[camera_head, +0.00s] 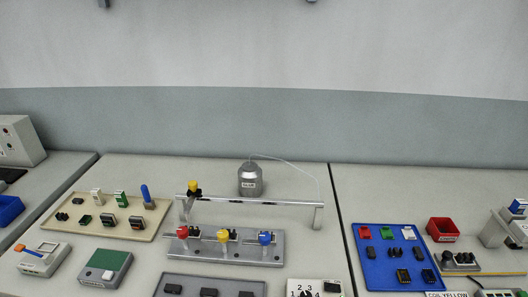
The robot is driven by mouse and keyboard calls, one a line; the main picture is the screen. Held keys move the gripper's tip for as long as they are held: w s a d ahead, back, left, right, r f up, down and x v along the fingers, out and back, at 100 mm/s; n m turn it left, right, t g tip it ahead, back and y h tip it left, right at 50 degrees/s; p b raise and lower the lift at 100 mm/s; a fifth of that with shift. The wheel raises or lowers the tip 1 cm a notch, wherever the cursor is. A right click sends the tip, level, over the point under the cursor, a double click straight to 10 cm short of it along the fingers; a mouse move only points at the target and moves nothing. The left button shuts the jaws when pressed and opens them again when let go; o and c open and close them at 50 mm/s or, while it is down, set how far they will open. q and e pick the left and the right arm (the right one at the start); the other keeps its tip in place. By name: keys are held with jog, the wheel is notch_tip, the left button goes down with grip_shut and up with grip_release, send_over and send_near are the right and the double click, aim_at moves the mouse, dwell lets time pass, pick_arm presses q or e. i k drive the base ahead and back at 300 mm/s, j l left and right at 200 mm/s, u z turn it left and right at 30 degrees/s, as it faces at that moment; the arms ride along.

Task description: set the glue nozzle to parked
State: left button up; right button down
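A grey glue pot (250,180) with a small label stands behind a metal rail (260,203). A thin clear tube runs from the pot's top to the rail's right end. A yellow-topped black piece (193,187) sits at the rail's left end; I cannot tell whether it is the glue nozzle. Below, a grey fixture (225,250) carries a red knob (183,232), a yellow knob (223,236) and a blue knob (265,238). No marking for parked is readable. Neither gripper can be made out.
A beige tray (75,228) of small parts lies at left, a blue tray (375,270) at right with a red bin (443,230) beside it. A numbered plate (300,288) and a dark tray (190,281) are at the front. Free bench lies behind the rail.

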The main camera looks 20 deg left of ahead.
aim_at(193, 192)
jog(key=u, duration=1.2)
jog(key=k+l+u, duration=0.2)
jog(key=u, duration=0.25)
